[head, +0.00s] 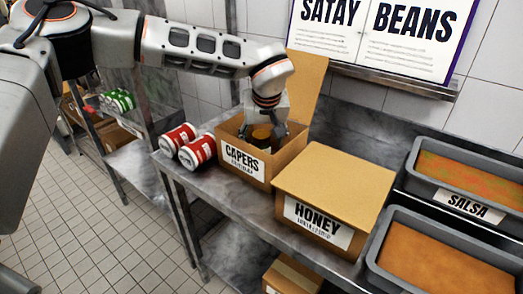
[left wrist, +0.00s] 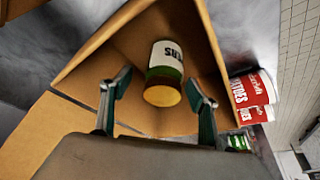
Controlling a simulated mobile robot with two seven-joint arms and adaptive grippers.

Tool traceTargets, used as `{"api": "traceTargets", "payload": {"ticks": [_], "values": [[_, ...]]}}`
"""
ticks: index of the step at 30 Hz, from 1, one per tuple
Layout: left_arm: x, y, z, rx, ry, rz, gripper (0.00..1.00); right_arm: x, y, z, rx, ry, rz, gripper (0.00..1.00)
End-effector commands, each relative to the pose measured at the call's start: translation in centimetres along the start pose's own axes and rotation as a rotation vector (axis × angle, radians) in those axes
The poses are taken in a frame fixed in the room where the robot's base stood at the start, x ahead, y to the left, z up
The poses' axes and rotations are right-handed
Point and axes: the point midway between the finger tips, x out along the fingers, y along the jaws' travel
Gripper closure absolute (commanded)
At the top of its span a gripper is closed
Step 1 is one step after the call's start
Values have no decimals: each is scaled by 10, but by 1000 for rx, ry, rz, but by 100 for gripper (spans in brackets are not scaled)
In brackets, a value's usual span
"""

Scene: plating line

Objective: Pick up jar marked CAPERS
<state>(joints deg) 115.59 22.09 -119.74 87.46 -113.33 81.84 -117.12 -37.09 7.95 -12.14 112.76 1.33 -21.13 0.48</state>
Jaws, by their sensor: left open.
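An open cardboard box labelled CAPERS (head: 243,163) stands on the metal counter with one flap raised. Inside it is a jar (head: 261,132) with a gold lid, dark in the head view. In the left wrist view the jar (left wrist: 164,75) shows a white label with upside-down lettering, only partly readable, a green band and its gold end toward me. My left gripper (head: 265,137) reaches down into the box. In the left wrist view its two fingers (left wrist: 160,96) are apart, one on each side of the jar's gold end, with gaps visible. My right gripper is out of view.
A closed box labelled HONEY (head: 318,231) stands right beside the CAPERS box. Two red-and-white cans (head: 188,145) lie to its left. Grey trays, one labelled SALSA (head: 468,206), are at the right. A SATAY and BEANS board (head: 375,35) is behind.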

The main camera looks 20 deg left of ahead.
Motion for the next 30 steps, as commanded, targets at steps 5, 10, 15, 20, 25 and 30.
{"api": "traceTargets", "payload": {"ticks": [5,10,15,20,25,30], "values": [[22,-5,-3,-1,-3,-1,40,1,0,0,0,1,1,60],[45,-5,-4,0,-2,0,40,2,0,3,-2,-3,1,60],[48,-5,-5,0,-1,1,40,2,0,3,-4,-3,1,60],[47,-5,-5,0,-1,1,58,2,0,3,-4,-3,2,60],[47,-5,-5,0,-1,1,91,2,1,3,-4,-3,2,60],[47,-5,-5,0,0,2,91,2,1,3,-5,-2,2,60]]}}
